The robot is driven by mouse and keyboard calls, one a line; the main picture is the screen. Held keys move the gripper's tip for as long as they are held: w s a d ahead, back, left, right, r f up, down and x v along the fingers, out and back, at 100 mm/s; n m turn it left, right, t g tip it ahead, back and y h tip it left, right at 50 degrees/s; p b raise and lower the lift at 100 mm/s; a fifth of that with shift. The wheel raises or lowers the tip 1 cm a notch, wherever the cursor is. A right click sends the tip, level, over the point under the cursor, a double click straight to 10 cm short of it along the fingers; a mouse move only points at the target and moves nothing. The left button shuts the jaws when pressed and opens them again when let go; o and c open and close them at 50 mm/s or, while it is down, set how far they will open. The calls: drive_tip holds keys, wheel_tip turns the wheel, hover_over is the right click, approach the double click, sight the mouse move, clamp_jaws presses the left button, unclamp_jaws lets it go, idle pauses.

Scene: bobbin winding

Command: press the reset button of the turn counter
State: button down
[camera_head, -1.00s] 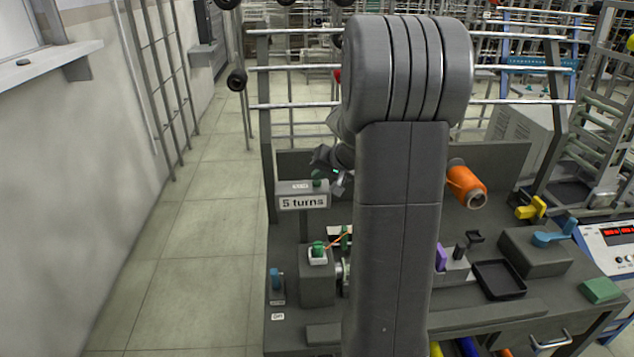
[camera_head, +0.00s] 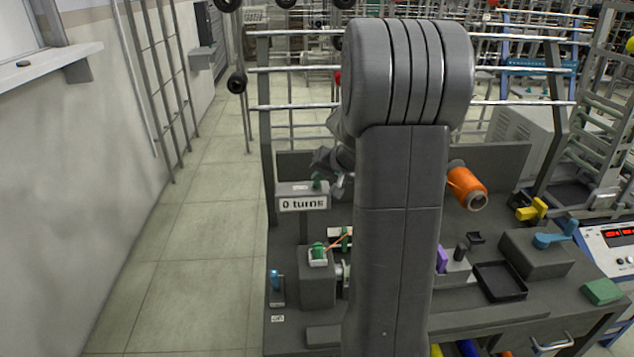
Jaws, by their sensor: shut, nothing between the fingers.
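The turn counter (camera_head: 303,204) stands on a post at the left of the bench, and its display reads "0 turns". The green reset button (camera_head: 317,184) is on top of the counter box, near its right end. My gripper (camera_head: 338,182) is shut and empty, right beside and just above the button. Whether its tips touch the button cannot be told at this size. My arm covers the middle of the bench and hides what lies behind it.
Below the counter is a winder block (camera_head: 317,288) with a green part and an orange thread. A black tray (camera_head: 499,281), a yellow clip (camera_head: 532,209) and a green block (camera_head: 602,291) are at right.

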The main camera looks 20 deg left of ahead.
sight(320, 185)
drive_tip(key=shift+r+p, duration=0.3)
drive_tip(key=shift+r, duration=0.45)
drive_tip(key=shift+r+p, duration=1.55)
drive_tip(key=shift+r, duration=0.95)
